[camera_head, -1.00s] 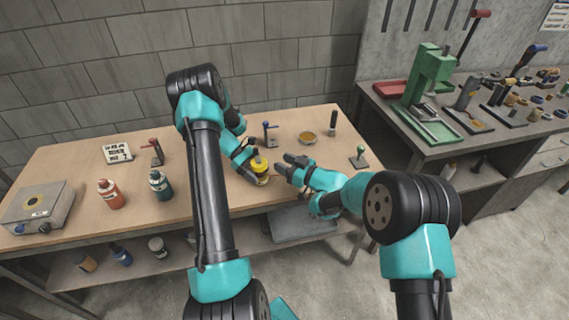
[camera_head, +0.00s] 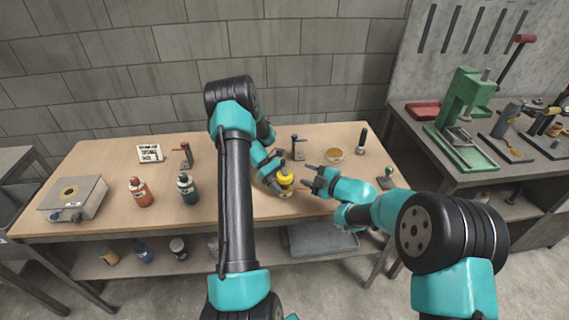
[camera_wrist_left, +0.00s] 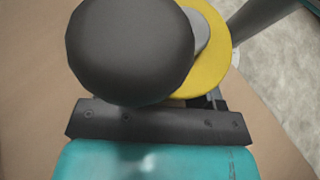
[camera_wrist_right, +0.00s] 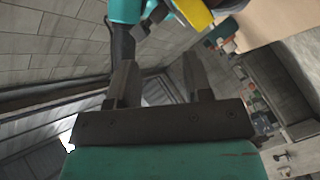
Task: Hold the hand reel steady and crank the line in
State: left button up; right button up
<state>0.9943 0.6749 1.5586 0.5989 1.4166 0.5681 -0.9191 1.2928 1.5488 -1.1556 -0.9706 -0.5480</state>
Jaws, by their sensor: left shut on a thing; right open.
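The hand reel (camera_head: 286,178) is yellow and sits at the front part of the wooden bench in the head view. My left gripper (camera_head: 275,183) is shut on it. In the left wrist view the yellow reel disc (camera_wrist_left: 222,50) shows behind a large dark round knob (camera_wrist_left: 130,50), which hides much of the left fingers. My right gripper (camera_head: 311,174) is open and empty, just right of the reel. In the right wrist view its two fingers (camera_wrist_right: 160,82) are apart, with the yellow reel (camera_wrist_right: 192,12) beyond them at the top. I cannot make out the line.
The wooden bench (camera_head: 110,190) also holds a red bottle (camera_head: 140,191), a green bottle (camera_head: 187,187), a grey box (camera_head: 72,198) and a small sign (camera_head: 150,153). Behind the reel are a blue-topped clamp (camera_head: 297,147) and a round dish (camera_head: 334,155). A green press (camera_head: 462,110) stands on the right bench.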

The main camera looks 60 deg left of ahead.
aim_at(284, 161)
notch_tip(284, 161, up, 3)
jog(key=n+h, duration=0.1)
jog(key=n, duration=0.7)
jog(key=n+t+h, duration=0.1)
jog(key=n, duration=0.7)
jog(key=n+h, duration=0.1)
jog(key=n, duration=0.7)
jog(key=shift+w+r+n+t, duration=0.1)
jog(key=shift+w+n+t, duration=0.05)
jog(key=shift+n+t, duration=0.15)
jog(key=x, duration=1.2)
jog(key=shift+r, duration=0.1)
grip_shut()
